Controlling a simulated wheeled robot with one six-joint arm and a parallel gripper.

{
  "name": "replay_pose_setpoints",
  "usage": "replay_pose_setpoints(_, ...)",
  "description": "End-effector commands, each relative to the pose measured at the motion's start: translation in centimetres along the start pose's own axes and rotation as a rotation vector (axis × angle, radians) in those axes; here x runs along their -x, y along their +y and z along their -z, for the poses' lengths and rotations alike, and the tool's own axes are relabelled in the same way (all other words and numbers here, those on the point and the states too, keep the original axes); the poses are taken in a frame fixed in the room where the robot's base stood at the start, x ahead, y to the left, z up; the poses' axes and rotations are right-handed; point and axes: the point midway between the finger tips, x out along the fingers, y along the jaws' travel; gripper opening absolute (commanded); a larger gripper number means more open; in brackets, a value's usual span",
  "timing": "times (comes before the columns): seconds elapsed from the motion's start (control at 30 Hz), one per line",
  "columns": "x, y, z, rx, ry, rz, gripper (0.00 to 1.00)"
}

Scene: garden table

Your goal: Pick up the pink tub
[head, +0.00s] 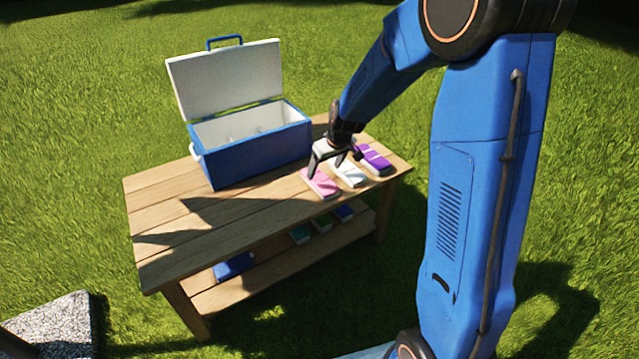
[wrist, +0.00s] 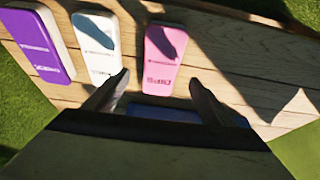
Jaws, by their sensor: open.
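The pink tub (head: 320,184) lies flat on the wooden table near its front edge, at the left end of a row of three tubs. In the wrist view the pink tub (wrist: 160,78) appears between my fingers, at the right end of the row. My gripper (head: 326,172) is open and empty, over the pink tub and close to it. In the wrist view the fingertips of my gripper (wrist: 159,77) show on either side of the tub's width. I cannot tell the exact height gap. Part of the tub's far end is covered by the gripper in the head view.
A white tub (head: 348,174) lies beside the pink one, then a purple tub (head: 374,160). An open blue cooler (head: 262,155) with a raised white lid stands behind on the table (head: 180,250). Several tubs lie on the lower shelf (head: 275,262). The table's front left is clear.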

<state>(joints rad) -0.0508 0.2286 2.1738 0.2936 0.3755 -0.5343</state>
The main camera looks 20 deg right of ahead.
Motion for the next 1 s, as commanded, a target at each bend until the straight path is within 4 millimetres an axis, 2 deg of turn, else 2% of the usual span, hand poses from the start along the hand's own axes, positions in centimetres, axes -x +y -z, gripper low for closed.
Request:
replay_pose_setpoints(0.1,-1.2,0.0,0.0,0.001,-0.001,0.001,0.77)
replay_pose_setpoints(0.43,-2.7,-0.1,-0.1,-0.001,-0.001,0.000,0.77)
replay_pose_setpoints(0.77,-6.6,-0.2,-0.2,0.000,-0.001,0.000,0.77)
replay_pose_setpoints(1.0,-6.9,-0.2,-0.2,0.001,0.000,0.000,0.77)
